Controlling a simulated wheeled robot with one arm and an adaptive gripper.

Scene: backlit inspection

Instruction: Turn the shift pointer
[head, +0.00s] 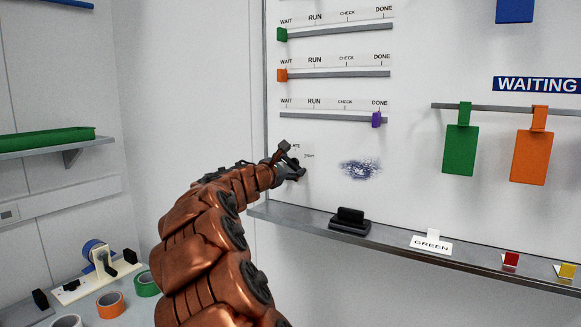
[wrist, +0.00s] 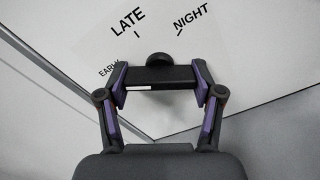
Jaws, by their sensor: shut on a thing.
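The shift pointer (wrist: 160,76) is a dark bar with a short white mark on its lower left edge, in the wrist view. A round dark knob-like part (wrist: 160,59) shows just above it. Black labels EARLY, LATE and NIGHT (wrist: 193,17) are printed on the white board around it, with small tick marks by LATE and NIGHT. My gripper (wrist: 160,92) is shut on the bar, one purple-padded finger at each end. In the head view my gripper (head: 291,161) is at the board's lower left, where my arm and fingers hide most of the pointer. Which label it points to cannot be told.
Sliders with green, orange and purple (head: 376,120) tabs run above my gripper. A dark scribble (head: 360,169) is to its right. A ledge (head: 390,241) below carries a black eraser-like block (head: 350,218) and a GREEN card (head: 431,243). Green (head: 460,150) and orange (head: 531,156) tags hang right.

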